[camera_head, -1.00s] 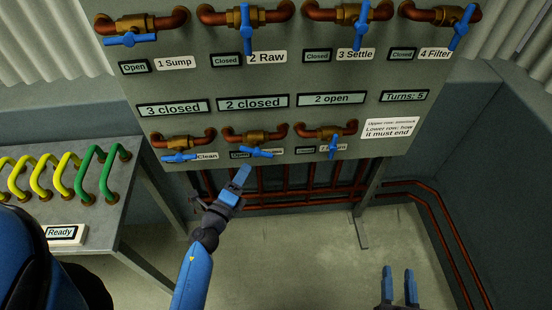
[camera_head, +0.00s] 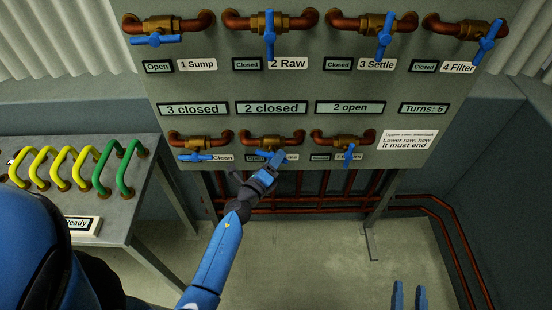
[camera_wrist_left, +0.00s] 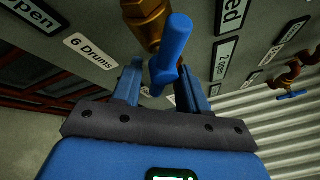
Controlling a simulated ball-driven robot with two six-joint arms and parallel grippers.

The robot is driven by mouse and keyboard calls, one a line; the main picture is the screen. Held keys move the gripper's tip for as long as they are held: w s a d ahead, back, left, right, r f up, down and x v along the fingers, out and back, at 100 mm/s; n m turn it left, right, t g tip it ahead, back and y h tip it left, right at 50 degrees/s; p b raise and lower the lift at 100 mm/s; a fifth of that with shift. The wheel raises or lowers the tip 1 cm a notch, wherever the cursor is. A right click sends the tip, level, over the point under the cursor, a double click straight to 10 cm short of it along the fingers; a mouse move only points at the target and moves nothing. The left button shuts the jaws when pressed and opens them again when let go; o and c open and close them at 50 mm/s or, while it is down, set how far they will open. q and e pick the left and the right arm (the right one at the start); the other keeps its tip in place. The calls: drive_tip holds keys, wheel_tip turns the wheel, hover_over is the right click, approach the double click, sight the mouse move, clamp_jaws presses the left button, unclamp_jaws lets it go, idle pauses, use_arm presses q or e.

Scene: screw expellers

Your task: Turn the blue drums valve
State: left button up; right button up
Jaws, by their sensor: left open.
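The blue drums valve handle (camera_head: 291,157) is in the middle of the panel's lower row, partly hidden by my left gripper. In the left wrist view the blue handle (camera_wrist_left: 172,48) stands out from a brass valve body (camera_wrist_left: 147,18), with the label "6 Drums" (camera_wrist_left: 90,52) beside it. My left gripper (camera_head: 272,164) is at this handle. Its open fingers (camera_wrist_left: 158,78) lie on either side of the handle; contact cannot be told. My right gripper (camera_head: 410,296) shows at the bottom edge, fingers apart and empty.
The lower row also has a Clean valve (camera_head: 195,157) on the left and another blue-handled valve (camera_head: 349,155) on the right, both close by. Several valves line the upper row. A grey bench (camera_head: 150,190) with yellow and green pipes stands at left. Red pipes (camera_head: 320,190) run below the panel.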

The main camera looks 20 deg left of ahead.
use_arm(q)
drive_tip(key=shift+w+d, duration=0.1)
drive_tip(key=shift+w, duration=0.3)
clamp_jaws()
drive_tip(key=shift+f+b, duration=0.15)
drive_tip(key=shift+b, duration=0.5)
drive_tip(key=n+t+b, duration=0.2)
drive_tip(key=n+b, duration=0.2)
drive_tip(key=b, duration=0.3)
drive_tip(key=shift+d, duration=0.1)
drive_tip(key=shift+r+n+t+y+b, duration=0.4)
drive_tip(key=shift+r+n+t+b, duration=0.1)
drive_tip(key=shift+n+b, duration=0.45)
unclamp_jaws()
